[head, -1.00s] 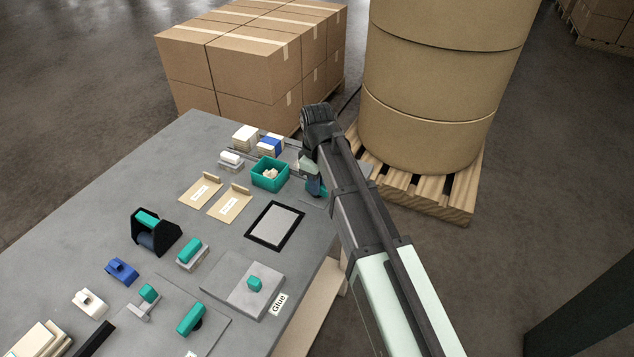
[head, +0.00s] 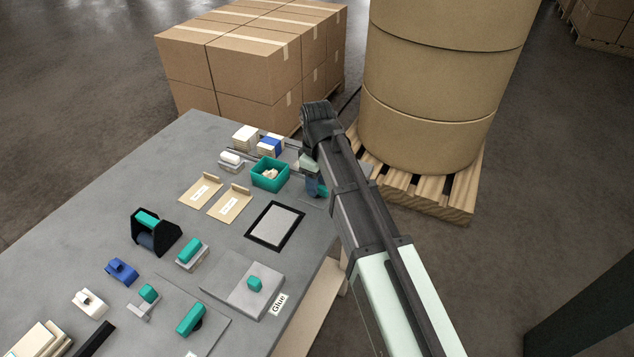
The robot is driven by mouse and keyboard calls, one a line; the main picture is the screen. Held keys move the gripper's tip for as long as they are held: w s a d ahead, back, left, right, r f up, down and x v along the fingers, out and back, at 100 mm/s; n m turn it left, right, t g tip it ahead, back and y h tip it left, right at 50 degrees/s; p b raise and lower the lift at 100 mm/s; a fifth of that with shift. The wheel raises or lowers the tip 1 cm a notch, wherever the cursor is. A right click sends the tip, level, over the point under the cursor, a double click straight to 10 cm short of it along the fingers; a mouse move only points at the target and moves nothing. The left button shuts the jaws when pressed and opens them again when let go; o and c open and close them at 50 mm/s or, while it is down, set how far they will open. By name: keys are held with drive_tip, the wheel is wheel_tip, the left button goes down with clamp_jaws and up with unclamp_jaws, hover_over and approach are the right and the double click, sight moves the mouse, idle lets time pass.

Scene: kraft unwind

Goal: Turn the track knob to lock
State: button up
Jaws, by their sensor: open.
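I cannot tell for sure which part is the track knob. A teal piece (head: 322,191) shows at the table's right edge, partly hidden by my gripper, and may be it. My gripper (head: 314,184) points down at the table's far right, right beside this teal piece. Its fingers are small and partly hidden by the arm. Whether they touch the teal piece cannot be seen. A teal knob (head: 254,284) stands on a grey plate (head: 240,270) near the label "Glue" (head: 279,304).
A teal bin (head: 270,187) with pale pieces stands left of my gripper. A black-framed pad (head: 275,226) lies nearer. A black holder with a teal roll (head: 148,219) and several teal-topped parts are at left. Large rolls (head: 430,90) on a pallet and cartons (head: 250,50) stand behind.

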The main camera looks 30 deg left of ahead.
wheel_tip(320, 180, up, 13)
idle(0.6)
idle(0.4)
drive_tip(key=w+d+f+m, duration=0.4)
drive_tip(key=d+f, duration=0.7)
drive_tip(key=d, duration=0.1)
drive_tip(key=w+d+f+m, duration=0.4)
drive_tip(key=d+f+m, duration=0.1)
drive_tip(key=d+f, duration=0.7)
drive_tip(key=s+d+f+m, duration=0.4)
drive_tip(key=d+f, duration=0.4)
drive_tip(key=d, duration=0.4)
drive_tip(key=s+d+f+m, duration=0.5)
drive_tip(key=d+f, duration=0.4)
drive_tip(key=d, duration=0.3)
drive_tip(key=s+f+g, duration=0.3)
drive_tip(key=s+f, duration=0.7)
drive_tip(key=s, duration=0.4)
drive_tip(key=s+f+g, duration=0.3)
drive_tip(key=s+f, duration=0.6)
drive_tip(key=s, duration=0.6)
drive_tip(key=shift+s+a+f+n+g, duration=0.15)
drive_tip(key=shift+a+f+n+g, duration=0.2)
drive_tip(key=shift+a+g, duration=0.1)
